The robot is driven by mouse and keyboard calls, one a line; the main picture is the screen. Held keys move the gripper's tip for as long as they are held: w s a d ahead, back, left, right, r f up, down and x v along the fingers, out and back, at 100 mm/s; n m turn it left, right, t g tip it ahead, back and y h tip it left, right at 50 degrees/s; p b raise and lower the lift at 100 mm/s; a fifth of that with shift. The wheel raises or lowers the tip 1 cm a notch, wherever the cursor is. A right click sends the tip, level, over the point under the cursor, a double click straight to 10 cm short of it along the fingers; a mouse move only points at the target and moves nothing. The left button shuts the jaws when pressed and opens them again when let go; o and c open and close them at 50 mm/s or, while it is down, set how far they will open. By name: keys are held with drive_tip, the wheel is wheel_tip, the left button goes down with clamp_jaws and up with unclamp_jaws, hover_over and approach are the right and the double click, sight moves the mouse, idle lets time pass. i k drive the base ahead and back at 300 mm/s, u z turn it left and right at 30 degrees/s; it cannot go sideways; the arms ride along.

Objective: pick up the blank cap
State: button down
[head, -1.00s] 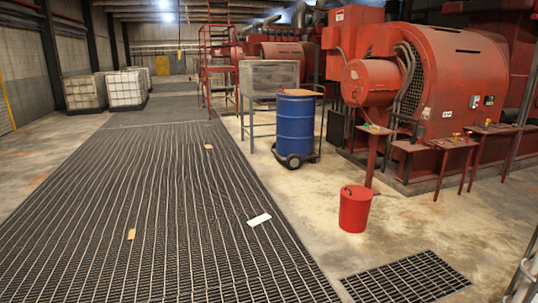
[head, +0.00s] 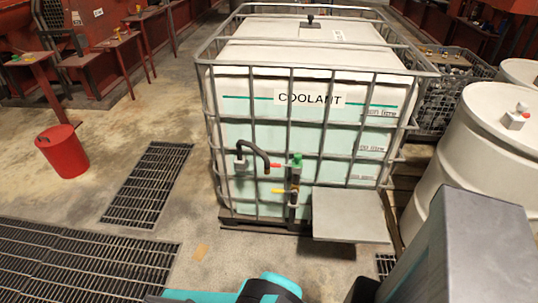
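I cannot make out a part that is clearly the blank cap. A coolant tote (head: 310,98), white and pale green in a wire cage, stands in the middle of the head view. A green cap-like piece (head: 297,160) sits on top of its outlet fitting, above a yellow handle (head: 279,191). A black hose (head: 256,149) with a red end arches beside it. A bare grey shelf (head: 348,214) is at the tote's lower front right. Teal and black parts of my arm show at the bottom edge. My gripper is not in view.
A red bucket (head: 62,150) and floor grates (head: 148,185) are at left. Concrete floor before the tote is mostly clear.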

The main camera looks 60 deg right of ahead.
sight(298, 161)
drive_tip(key=u, duration=0.7)
drive_tip(key=k, duration=0.15)
drive_tip(key=z, duration=2.9)
drive_tip(key=k, duration=0.45)
drive_tip(key=z, duration=0.1)
drive_tip(key=i, duration=0.5)
drive_tip(key=z, duration=0.05)
